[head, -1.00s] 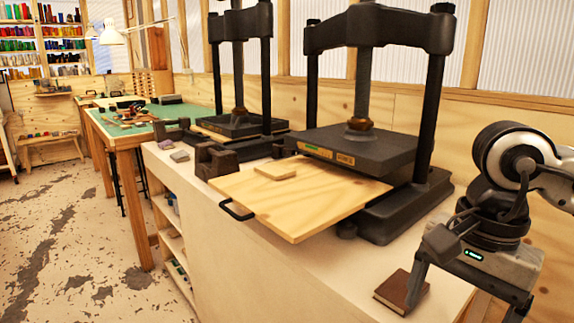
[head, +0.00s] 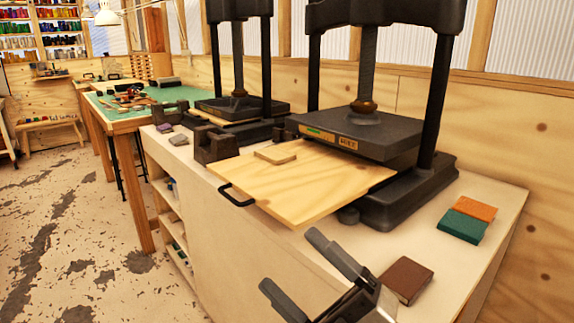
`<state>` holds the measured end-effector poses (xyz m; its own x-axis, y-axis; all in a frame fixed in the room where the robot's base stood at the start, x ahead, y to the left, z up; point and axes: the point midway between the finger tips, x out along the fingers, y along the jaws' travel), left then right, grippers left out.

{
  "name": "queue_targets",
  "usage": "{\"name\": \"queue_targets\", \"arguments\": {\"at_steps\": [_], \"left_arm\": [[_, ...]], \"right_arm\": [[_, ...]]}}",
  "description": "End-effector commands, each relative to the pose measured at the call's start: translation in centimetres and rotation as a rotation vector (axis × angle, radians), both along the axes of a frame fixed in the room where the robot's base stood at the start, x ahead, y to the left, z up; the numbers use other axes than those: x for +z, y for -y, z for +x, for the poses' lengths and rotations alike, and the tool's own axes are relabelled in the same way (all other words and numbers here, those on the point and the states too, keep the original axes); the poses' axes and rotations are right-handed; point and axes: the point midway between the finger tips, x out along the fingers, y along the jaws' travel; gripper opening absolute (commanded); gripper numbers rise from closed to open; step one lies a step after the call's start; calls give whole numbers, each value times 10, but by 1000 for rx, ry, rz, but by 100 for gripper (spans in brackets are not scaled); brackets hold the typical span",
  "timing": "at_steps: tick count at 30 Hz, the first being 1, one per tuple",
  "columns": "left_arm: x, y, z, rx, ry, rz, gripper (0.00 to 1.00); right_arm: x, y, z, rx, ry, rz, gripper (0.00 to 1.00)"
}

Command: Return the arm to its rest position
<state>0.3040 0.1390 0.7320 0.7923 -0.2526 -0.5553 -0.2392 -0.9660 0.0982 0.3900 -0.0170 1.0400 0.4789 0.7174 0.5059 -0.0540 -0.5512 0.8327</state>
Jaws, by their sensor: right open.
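My right gripper (head: 302,268) is in the lower middle of the head view, at the front edge of the bench (head: 300,245). Its two grey fingers are spread apart with nothing between them. A small brown book (head: 406,279) lies on the bench just right of the gripper, apart from the fingers. My left gripper is out of view.
A black press (head: 375,135) stands on the bench, with a wooden board (head: 290,190) with a black handle jutting from it past the bench's front edge. A second press (head: 238,108) stands behind. Orange (head: 474,208) and green (head: 459,226) blocks lie at right.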

Motion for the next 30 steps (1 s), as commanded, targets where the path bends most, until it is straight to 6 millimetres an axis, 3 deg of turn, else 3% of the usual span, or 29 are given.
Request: {"name": "queue_targets", "arguments": {"at_steps": [1,2,5,9,13,16,19,30], "left_arm": [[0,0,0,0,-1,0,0],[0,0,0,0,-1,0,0],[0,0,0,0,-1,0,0],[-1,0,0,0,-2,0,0],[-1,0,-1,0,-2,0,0],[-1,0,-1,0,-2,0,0],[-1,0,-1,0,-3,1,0],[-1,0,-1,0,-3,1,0]], "right_arm": [[-33,16,12,-63,-230,85,83],[-54,27,17,-101,-363,135,83],[-124,58,19,-214,-749,280,83],[-214,92,-11,-355,-1185,453,83],[-271,111,-51,-456,-1463,567,83],[-295,118,-73,-506,-1588,621,83],[-306,122,-85,-530,-1649,648,83],[-307,122,-87,-533,-1656,652,83]]}}
